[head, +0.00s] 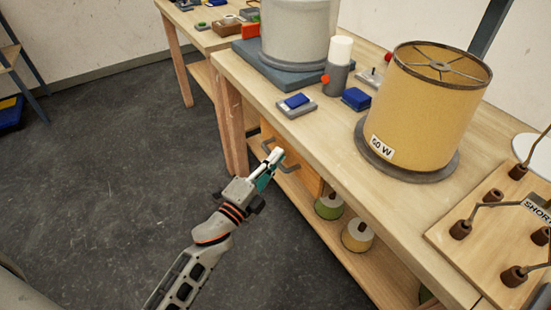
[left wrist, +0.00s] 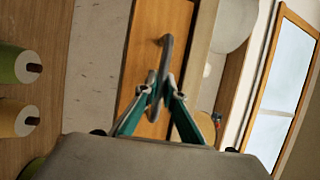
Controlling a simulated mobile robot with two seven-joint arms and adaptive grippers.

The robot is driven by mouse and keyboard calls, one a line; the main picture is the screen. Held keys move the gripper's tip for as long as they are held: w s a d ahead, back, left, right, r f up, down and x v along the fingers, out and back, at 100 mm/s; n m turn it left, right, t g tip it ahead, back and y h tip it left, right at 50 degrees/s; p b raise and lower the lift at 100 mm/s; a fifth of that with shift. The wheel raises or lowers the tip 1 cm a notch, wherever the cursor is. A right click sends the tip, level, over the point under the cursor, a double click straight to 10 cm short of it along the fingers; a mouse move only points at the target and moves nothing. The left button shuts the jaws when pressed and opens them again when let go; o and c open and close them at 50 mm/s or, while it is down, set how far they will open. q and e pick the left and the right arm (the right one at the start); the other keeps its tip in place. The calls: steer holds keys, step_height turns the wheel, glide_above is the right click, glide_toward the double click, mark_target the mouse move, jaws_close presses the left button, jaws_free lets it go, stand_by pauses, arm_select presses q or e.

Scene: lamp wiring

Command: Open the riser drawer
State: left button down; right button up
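The riser drawer is the orange wooden front (head: 305,178) under the near edge of the workbench; it looks shut. Its grey bar handle (head: 288,168) stands out from the front. My left gripper (head: 273,158) reaches it from the lower left. In the left wrist view the drawer front (left wrist: 150,35) fills the middle, and the handle (left wrist: 167,50) runs between the teal fingers. The fingertips (left wrist: 160,88) are drawn in close on either side of the handle and appear shut on it. Part of the handle is hidden by the fingers. My right gripper is out of view.
The workbench (head: 330,135) carries a yellow lampshade (head: 435,100), a large grey-white cylinder (head: 295,30), and a board with brown posts (head: 490,250). The dark floor (head: 110,170) at left is clear.

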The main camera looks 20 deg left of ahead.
arm_select(q)
steer(key=s+a, duration=1.4)
steer(key=s, duration=0.5)
steer(key=shift+a, duration=0.4)
steer(key=c, duration=2.1)
jaws_free()
steer(key=shift+c, duration=0.2)
steer(key=shift+s, duration=0.1)
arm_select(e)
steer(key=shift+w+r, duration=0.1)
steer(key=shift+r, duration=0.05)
arm_select(q)
steer(key=v, duration=1.2)
